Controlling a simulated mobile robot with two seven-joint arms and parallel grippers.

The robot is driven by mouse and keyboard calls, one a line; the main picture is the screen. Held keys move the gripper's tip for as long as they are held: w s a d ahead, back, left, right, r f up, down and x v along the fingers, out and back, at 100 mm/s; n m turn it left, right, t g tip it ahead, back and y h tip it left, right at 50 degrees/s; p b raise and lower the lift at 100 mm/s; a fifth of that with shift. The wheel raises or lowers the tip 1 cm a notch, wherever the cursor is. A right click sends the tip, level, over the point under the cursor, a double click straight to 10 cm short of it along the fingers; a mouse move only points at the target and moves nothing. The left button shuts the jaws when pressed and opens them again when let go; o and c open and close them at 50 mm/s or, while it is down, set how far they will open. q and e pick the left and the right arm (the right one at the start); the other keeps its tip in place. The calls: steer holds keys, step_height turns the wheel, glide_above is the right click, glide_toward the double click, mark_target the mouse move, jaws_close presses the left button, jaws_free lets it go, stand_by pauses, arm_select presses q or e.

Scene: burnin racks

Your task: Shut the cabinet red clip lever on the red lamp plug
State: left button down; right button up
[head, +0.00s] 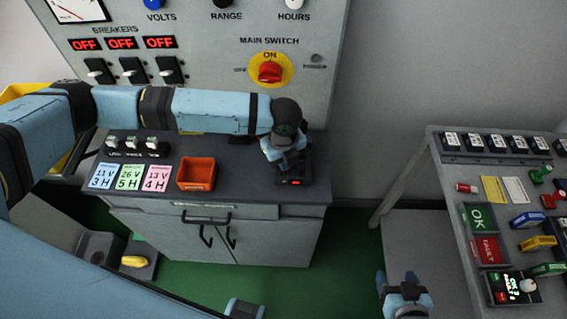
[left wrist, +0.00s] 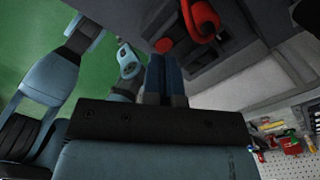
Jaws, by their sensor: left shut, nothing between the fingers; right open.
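My left gripper (head: 287,158) reaches over the right end of the grey cabinet top, above a small black unit (head: 307,165) with a lit red display. In the left wrist view its blue fingers (left wrist: 165,75) are shut with nothing between them. Just beyond the fingertips, a curved red part, which looks like the clip lever (left wrist: 203,18), stands out from a dark block. A round red piece, perhaps the lamp plug (left wrist: 163,46), is beside it. In the head view the gripper hides both.
An orange bin (head: 196,174) and coloured cards (head: 129,177) lie left on the cabinet top. The panel with the red main switch (head: 270,72) rises behind. A grey bench (head: 450,220) with plugs, cards and boxes stands right. Green floor (head: 340,225) lies between.

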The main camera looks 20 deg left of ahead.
stand_by(0.4)
arm_select(q)
steer(key=shift+f, duration=0.5)
steer(key=shift+f+b, duration=0.35)
steer(key=shift+f, duration=0.35)
stand_by(0.5)
steer(key=shift+s+r, duration=0.1)
step_height(320, 180, up, 3)
steer(key=p, duration=0.3)
steer(key=shift+f, duration=0.2)
step_height(320, 180, up, 4)
steer(key=p, duration=0.4)
steer(key=shift+r+p, duration=0.15)
steer(key=shift+p, duration=0.15)
